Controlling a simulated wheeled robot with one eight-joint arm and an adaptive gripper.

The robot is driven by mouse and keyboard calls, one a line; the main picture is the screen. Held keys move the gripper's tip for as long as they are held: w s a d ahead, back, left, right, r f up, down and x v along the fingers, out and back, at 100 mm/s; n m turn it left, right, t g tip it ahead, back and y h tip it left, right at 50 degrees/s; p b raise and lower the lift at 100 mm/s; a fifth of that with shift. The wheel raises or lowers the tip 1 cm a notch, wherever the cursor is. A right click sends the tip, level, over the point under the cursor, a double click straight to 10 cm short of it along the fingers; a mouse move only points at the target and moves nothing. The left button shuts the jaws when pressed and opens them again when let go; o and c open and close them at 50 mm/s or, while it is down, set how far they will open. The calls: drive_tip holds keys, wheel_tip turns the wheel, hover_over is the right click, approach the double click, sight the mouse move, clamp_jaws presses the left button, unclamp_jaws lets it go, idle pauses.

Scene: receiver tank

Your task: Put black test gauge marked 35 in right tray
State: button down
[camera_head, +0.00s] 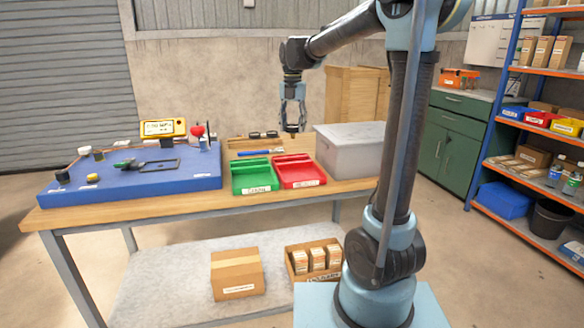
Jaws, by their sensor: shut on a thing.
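My gripper (293,108) is above the back of the workbench, over the red tray's far side, pointing down. It is shut on a small dark thing with a brass-coloured lower part (292,128), which hangs clear of the trays; its marking cannot be read. The right tray is red (298,184), with a label on its front, and looks empty. The left tray is green (254,190) and stands beside it. Small black gauge-like pieces (272,134) sit in a wooden rack behind the trays; no number 35 can be made out.
A grey lidded box (350,160) stands close right of the red tray. A blue-handled tool (258,152) lies behind the green tray.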

wheel_tip(320, 180, down, 11)
drive_tip(key=shift+r, duration=0.15)
idle(0.4)
drive_tip(key=c, duration=0.8)
unclamp_jaws()
wheel_tip(320, 180, up, 12)
drive_tip(key=shift+s, duration=0.1)
